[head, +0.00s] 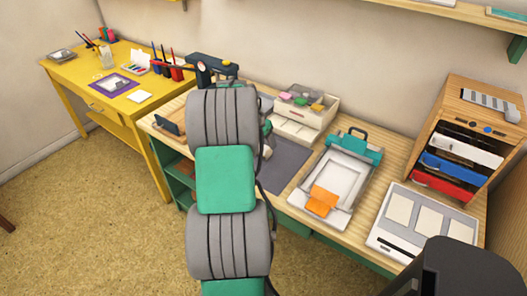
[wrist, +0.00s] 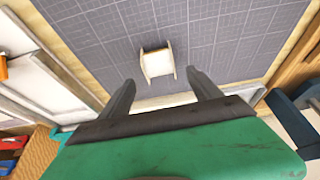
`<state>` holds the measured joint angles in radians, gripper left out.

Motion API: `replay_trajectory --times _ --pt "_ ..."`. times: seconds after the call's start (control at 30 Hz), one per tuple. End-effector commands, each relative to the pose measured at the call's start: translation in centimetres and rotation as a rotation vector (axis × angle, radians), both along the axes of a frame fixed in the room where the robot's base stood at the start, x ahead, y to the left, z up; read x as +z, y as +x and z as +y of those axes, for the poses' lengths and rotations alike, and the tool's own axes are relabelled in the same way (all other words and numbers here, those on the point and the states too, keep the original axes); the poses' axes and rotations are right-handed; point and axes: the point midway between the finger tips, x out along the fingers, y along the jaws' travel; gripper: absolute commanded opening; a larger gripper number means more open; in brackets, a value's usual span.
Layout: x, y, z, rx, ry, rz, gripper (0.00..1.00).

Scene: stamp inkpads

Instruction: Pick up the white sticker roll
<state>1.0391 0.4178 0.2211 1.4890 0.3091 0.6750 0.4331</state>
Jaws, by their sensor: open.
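The white sticker roll (wrist: 157,63), a small cream-white spool with wide end flanges, lies on the dark grey gridded mat (wrist: 215,35) in the wrist view. My gripper (wrist: 162,80) is open and empty. Its two dark fingers point toward the roll, which appears between and just beyond the fingertips; I cannot tell the height gap. In the head view the mat (head: 285,165) shows right of my arm, which hides part of it; I cannot make out the roll there.
A white drawer box (head: 300,125) with colored pads stands behind the mat. A teal-clamped press board (head: 335,180) is to its right, then a white tray (head: 425,220) and a wooden shelf unit (head: 470,135). A yellow table (head: 105,90) stands at left.

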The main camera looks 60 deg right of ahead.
Motion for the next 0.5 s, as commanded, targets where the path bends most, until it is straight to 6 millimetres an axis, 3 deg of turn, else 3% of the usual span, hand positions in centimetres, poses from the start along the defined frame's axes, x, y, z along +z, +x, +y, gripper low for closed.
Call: replay_trajectory --times 0.23,0.5 --pt "-4.0 -0.2 -1.2 0.001 0.003 0.001 0.73" --pt "-4.7 -0.2 -1.5 0.004 0.0 -0.001 0.73"
